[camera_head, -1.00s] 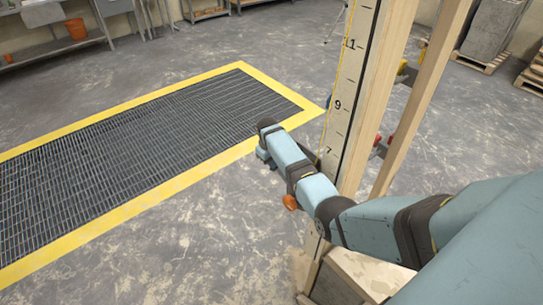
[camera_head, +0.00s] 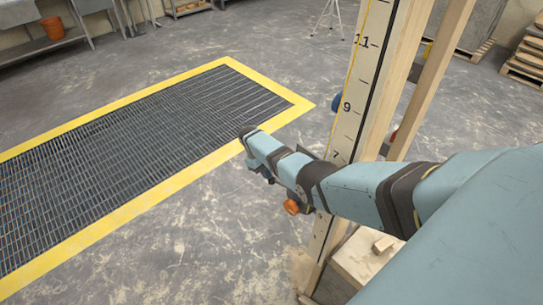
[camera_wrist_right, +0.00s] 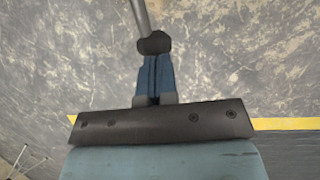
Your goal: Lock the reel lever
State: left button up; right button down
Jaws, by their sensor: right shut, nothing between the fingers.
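My right arm reaches in from the right of the head view, across the front of the numbered post (camera_head: 357,90). Its end, with the right gripper, is left of the post; its fingers cannot be made out there. In the right wrist view the right gripper (camera_wrist_right: 154,60) shows as two blue fingers shut together, nothing between them. A dark rounded knob (camera_wrist_right: 153,43) on a grey rod (camera_wrist_right: 140,15) shows at the fingertips; whether they touch is unclear. I cannot tell whether this is the reel lever. An orange knob (camera_head: 291,207) sits below my forearm. My left gripper is out of view.
A yellow-bordered floor grating (camera_head: 130,140) fills the left. A second wooden upright (camera_head: 432,75) stands right of the post. A wooden box (camera_head: 365,262) is at the post's foot. Pallets (camera_head: 525,58) stand far right.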

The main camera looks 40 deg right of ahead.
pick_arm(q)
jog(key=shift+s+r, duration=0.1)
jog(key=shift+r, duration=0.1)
pick_arm(e)
jog(key=shift+r, duration=0.25)
pick_arm(q)
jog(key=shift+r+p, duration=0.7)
jog(key=shift+p, duration=0.25)
pick_arm(e)
jog(key=shift+r, duration=0.65)
